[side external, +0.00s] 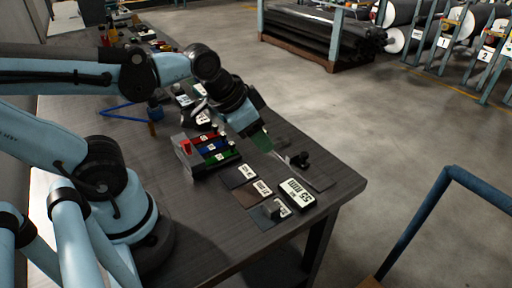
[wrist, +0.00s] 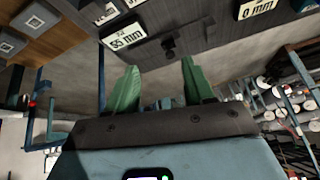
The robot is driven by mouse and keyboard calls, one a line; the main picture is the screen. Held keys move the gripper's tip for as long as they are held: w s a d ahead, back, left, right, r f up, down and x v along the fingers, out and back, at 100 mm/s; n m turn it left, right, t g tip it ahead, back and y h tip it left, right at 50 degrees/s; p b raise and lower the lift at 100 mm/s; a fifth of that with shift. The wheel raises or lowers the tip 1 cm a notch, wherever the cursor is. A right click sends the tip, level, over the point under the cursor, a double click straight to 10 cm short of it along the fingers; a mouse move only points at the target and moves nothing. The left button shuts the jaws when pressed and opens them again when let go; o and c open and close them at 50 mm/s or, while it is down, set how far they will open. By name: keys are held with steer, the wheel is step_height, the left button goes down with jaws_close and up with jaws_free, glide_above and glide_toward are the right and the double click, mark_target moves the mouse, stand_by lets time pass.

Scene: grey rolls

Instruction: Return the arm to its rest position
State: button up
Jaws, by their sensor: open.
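My gripper (side external: 266,143) is above the right part of the dark wood table (side external: 212,252) in the side external view. Its green fingers point down and to the right. In the wrist view the two green fingers of my gripper (wrist: 160,72) stand wide apart, with nothing between them. A small black piece (side external: 300,160) lies on the table just right of the fingertips; the gap between them is hard to judge.
A "55 mm" label block (side external: 297,193) and flat dark plates lie near the table's front right corner. A rack (side external: 210,148) with red, blue and green parts stands left of my gripper. A blue rail (side external: 415,215) is beyond the table. The concrete floor is open.

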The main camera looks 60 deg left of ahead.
steer(key=a+n+t, duration=0.1)
steer(key=n, duration=0.1)
steer(key=shift+w+a+r+n, duration=0.1)
steer(key=shift+a+n, duration=0.05)
steer(key=shift+n, duration=0.15)
stand_by(1.1)
